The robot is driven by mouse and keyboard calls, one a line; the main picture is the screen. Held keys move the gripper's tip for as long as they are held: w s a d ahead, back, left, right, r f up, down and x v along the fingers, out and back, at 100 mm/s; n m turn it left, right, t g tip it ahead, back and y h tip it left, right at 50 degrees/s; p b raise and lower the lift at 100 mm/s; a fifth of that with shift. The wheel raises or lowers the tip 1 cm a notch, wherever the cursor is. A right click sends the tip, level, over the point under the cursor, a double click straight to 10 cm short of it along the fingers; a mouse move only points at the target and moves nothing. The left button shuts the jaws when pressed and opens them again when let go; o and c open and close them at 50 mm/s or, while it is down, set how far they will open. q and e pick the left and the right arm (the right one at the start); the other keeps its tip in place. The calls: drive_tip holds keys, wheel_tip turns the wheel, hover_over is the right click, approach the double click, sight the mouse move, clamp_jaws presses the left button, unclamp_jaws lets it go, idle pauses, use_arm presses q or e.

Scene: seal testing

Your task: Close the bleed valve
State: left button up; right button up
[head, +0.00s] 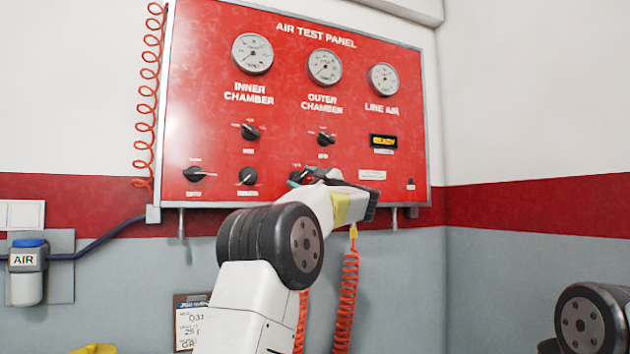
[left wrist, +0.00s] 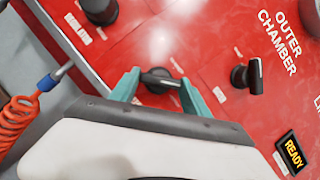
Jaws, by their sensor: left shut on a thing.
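The red air test panel (head: 215,110) hangs on the wall with two rows of black knobs. My left gripper (head: 308,177) is at the third knob (head: 295,175) of the lower row. In the left wrist view its two teal fingers (left wrist: 160,88) sit on either side of this black knob (left wrist: 160,76), shut on its bar. The knob's label is too small to read, so I cannot tell if it is the bleed valve. The arm partly hides the knob in the head view. My right gripper is out of view.
The outer chamber knob (head: 325,139) is above, and other lower knobs (head: 248,176) are to the left. Three gauges (head: 325,67) line the top. A "READY" display (head: 383,142) is lit. Coiled red hoses (head: 347,300) hang below the panel.

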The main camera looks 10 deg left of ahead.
use_arm(q)
drive_tip(key=n+g, duration=0.1)
drive_tip(key=n, duration=0.2)
drive_tip(key=n+g, duration=0.1)
drive_tip(key=n, duration=0.2)
drive_tip(key=shift+w+d+r+n+g, duration=0.1)
drive_tip(key=shift+d+r+n+g, duration=0.05)
drive_tip(key=shift+n+g, duration=0.25)
drive_tip(key=shift+n+g+h, duration=0.5)
drive_tip(key=shift+n+g, duration=0.1)
drive_tip(key=shift+n, duration=1.4)
drive_tip(key=o, duration=1.4)
drive_tip(key=shift+r, duration=0.1)
drive_tip(key=shift+v, duration=3.9)
